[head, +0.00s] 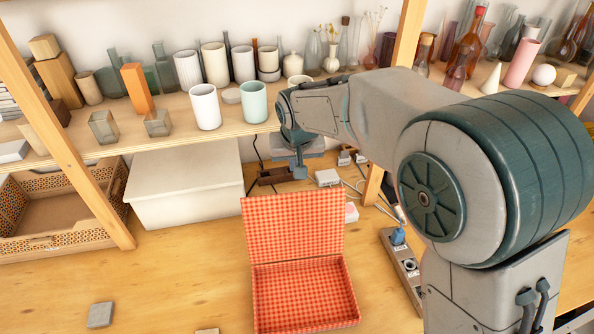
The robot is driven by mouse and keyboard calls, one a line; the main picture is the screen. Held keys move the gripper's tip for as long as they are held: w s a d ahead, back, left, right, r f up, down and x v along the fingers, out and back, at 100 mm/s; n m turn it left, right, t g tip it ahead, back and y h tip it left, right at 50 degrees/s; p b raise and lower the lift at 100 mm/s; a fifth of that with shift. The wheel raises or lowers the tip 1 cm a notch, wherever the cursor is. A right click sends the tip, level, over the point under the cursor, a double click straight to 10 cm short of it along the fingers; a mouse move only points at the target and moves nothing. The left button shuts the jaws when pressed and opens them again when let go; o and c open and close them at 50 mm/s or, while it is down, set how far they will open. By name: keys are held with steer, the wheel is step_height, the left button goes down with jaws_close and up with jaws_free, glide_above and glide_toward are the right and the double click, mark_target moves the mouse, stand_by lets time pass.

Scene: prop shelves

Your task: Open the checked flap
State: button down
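The red checked box (305,297) sits on the lower wooden surface at the front centre. Its checked flap (293,227) stands raised along the back edge, so the box's inside shows, and it looks empty. My gripper (299,172) is above and behind the flap's top edge, apart from it in the picture. It is small and partly hidden by the wrist, so I cannot tell whether its fingers are open or shut. I see nothing held in it.
A white lidded box (185,190) and a perforated crate (50,212) stand to the left. A power strip (403,268) with cables lies right of the checked box. Cups and bottles crowd the shelf (237,124) above. Small grey tile (100,315) lies front left.

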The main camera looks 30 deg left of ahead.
step_height(320, 180, down, 7)
steer(key=b, duration=0.3)
steer(key=shift+s+d+r, duration=0.2)
steer(key=shift+s, duration=0.1)
